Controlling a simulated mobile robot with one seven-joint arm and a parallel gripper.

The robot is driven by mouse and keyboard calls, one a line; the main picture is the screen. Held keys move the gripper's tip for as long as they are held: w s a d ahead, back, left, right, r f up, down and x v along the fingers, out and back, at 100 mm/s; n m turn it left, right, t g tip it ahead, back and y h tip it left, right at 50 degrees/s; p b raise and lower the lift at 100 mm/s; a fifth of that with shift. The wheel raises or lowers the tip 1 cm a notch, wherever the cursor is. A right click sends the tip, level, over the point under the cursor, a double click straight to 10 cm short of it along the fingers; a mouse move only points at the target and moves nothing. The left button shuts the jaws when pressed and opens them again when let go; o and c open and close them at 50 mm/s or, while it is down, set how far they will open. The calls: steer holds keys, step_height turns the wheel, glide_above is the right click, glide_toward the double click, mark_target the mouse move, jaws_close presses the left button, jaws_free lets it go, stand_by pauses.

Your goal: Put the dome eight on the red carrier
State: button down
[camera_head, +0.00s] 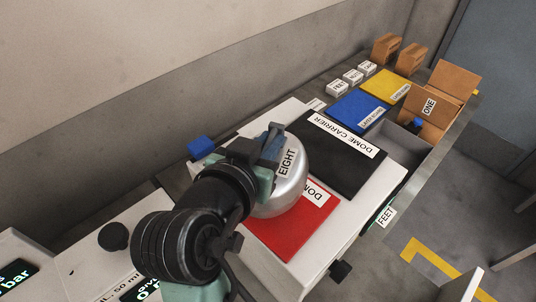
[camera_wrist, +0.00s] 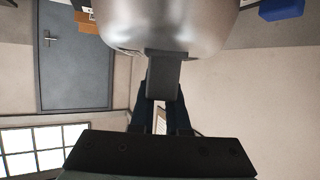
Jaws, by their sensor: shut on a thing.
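A silver metal dome (camera_head: 289,187) carries the label EIGHT. My gripper (camera_head: 268,150) is shut on it at its upper left side. In the wrist view the dome (camera_wrist: 175,22) fills the top middle, and my gripper (camera_wrist: 162,88) closes on a grey tab at its edge. The red carrier (camera_head: 290,238), a flat plate with a partly hidden DOME label, lies on the white surface below. In the head view the dome overlaps the red carrier's upper left part. I cannot tell whether the dome touches it.
A black dome carrier (camera_head: 333,157) lies beside the red one. Beyond are a blue mat (camera_head: 357,110), a yellow mat (camera_head: 386,88), small white boxes and cardboard boxes. A blue block (camera_head: 201,147) is behind my gripper.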

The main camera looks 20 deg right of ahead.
steer(key=shift+f, duration=1.7)
steer(key=shift+f, duration=0.15)
steer(key=c, duration=0.9)
jaws_free()
steer(key=shift+f, duration=0.1)
